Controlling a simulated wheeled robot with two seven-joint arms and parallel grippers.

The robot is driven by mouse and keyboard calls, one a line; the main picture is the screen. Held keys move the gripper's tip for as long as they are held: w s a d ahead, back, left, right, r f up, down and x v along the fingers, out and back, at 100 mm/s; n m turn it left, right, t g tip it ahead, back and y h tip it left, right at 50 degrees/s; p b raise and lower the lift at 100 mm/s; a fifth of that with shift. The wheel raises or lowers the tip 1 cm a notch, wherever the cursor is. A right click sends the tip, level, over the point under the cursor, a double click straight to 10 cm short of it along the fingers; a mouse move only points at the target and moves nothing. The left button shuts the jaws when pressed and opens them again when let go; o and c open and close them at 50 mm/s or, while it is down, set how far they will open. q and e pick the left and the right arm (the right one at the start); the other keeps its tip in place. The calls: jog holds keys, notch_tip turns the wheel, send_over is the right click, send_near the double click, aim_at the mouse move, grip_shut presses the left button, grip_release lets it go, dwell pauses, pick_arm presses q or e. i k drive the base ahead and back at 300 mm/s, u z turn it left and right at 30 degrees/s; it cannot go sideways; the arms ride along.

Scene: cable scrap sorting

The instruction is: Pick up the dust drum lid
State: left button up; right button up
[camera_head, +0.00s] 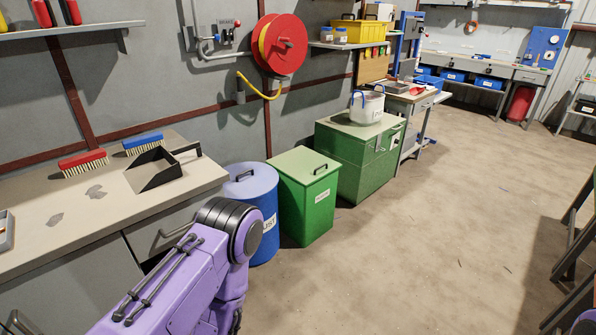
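The dust drum (267,245) is a blue cylinder on the floor, between the workbench and a green bin. Its blue lid (252,188) lies flat on top, with a dark handle (244,175) on the left part. A white label on the drum's side is partly hidden; only its last letters show. One of my purple arms stands in front of the drum and covers its lower left side. Neither gripper shows, so I cannot see their fingers or whether they hold anything.
The green lidded bin (305,195) stands close to the drum's right. The workbench (115,212) at left holds a dustpan (155,169) and two brushes. The floor (420,240) at right is open.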

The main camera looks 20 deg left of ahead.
aim_at(248, 181)
jog(key=z, duration=0.15)
jog(key=i, duration=1.85)
jog(key=u, duration=0.75)
